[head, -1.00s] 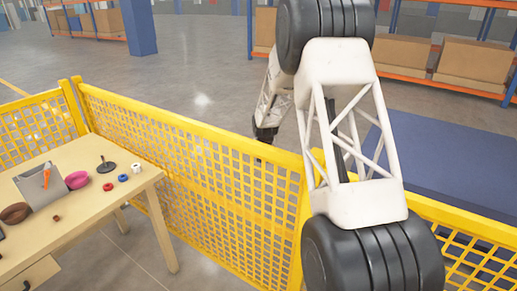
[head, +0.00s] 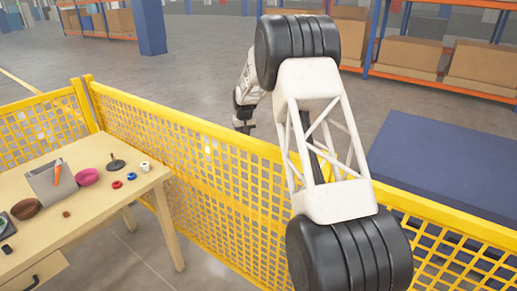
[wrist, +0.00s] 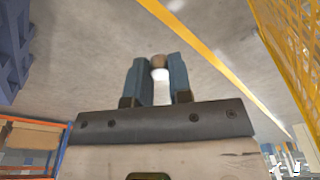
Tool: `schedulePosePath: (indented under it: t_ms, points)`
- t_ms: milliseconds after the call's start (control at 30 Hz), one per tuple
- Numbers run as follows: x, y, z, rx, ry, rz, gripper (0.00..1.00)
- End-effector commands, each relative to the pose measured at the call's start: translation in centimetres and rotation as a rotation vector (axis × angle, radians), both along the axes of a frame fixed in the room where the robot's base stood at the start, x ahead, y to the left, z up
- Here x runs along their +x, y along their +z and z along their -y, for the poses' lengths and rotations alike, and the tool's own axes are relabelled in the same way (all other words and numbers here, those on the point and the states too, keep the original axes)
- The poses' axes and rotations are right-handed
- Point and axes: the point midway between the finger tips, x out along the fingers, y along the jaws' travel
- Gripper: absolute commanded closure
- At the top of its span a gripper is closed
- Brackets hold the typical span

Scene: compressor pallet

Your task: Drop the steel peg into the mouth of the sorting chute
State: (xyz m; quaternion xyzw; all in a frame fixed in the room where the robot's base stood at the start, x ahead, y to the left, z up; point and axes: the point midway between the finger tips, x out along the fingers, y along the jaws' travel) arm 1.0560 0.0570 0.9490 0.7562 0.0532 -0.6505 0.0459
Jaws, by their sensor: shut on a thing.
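My gripper (head: 243,127) hangs beyond the yellow mesh fence in the head view, away from the table. In the wrist view its two blue-grey fingers (wrist: 157,76) are closed on a small rounded thing, which I take for the steel peg (wrist: 158,61). Its top looks brownish and a bright patch shows below it; the fingers hide its sides. A grey slant-walled box (head: 45,184) with an orange piece (head: 57,175) at it stands on the table; it may be the sorting chute, but its mouth is not clear.
The wooden table (head: 100,215) holds a brown bowl (head: 25,209), a pink bowl (head: 87,178), a dark stand (head: 115,164) and small rings. The yellow fence (head: 225,190) runs between the table and my gripper. A blue platform (head: 445,165) lies at right; open floor is behind.

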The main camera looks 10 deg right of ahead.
Motion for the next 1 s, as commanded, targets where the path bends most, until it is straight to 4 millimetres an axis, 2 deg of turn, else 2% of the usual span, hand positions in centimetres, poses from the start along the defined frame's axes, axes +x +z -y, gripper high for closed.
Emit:
schedulePosePath:
  t_ms: [33, 200, 500, 700, 833, 1000]
  points:
    - [1.1, 1.0, -1.3, 0.0, 0.034, 0.003, 1.0]
    - [3.9, 4.4, -5.4, 0.0, 0.152, 0.003, 1.0]
    - [7.6, 10.1, -13.3, -0.001, 0.354, 0.002, 1.0]
    - [9.1, 13.4, -19.4, -0.001, 0.486, 0.001, 1.0]
    - [9.5, 14.9, -23.7, -0.001, 0.569, 0.002, 1.0]
    - [9.3, 15.8, -29.5, 0.0, 0.668, 0.0, 1.0]
